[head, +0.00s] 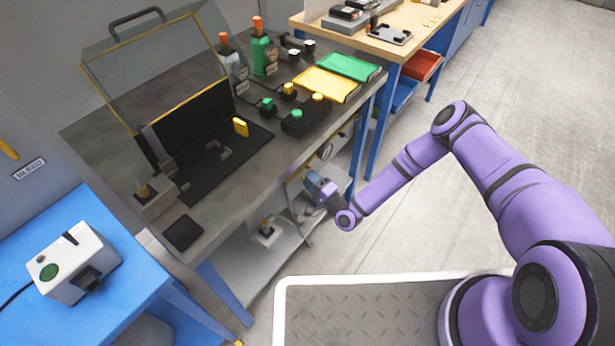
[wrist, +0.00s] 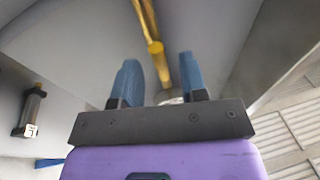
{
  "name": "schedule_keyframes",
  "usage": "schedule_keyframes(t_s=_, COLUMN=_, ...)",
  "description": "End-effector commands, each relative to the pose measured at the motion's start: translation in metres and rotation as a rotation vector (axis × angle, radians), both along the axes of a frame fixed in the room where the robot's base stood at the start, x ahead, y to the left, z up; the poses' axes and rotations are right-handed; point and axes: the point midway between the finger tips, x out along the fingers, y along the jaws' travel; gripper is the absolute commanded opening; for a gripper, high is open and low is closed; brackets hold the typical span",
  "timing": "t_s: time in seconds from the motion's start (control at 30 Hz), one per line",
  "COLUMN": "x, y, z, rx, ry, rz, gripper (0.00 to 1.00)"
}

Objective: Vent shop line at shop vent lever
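My gripper (head: 318,188) is under the front edge of the grey workbench, near its right end. In the wrist view its two blue fingers (wrist: 158,68) stand wide apart with nothing held. In the head view my gripper and the bench hide this spot. A round gauge (head: 325,152) sits under the bench edge just above my gripper.
The grey workbench (head: 262,178) carries bottles, trays and a clear-lidded box (head: 160,60). A small fitting (head: 266,230) stands on the shelf below. A blue table with a white device (head: 72,262) is at left. A wooden table (head: 425,35) stands behind. Floor at right is clear.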

Motion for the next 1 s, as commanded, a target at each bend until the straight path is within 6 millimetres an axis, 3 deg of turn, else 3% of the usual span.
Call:
schedule_keyframes(t_s=0.23, x=-0.034, y=-0.034, z=-0.010, rx=0.000, ry=0.004, rz=-0.002, gripper=0.40)
schedule_keyframes(t_s=0.5, x=-0.059, y=-0.057, z=-0.016, rx=0.001, ry=0.002, rz=-0.002, gripper=0.40)
schedule_keyframes(t_s=1.0, x=-0.064, y=-0.062, z=-0.018, rx=0.000, ry=0.002, rz=-0.002, gripper=0.40)
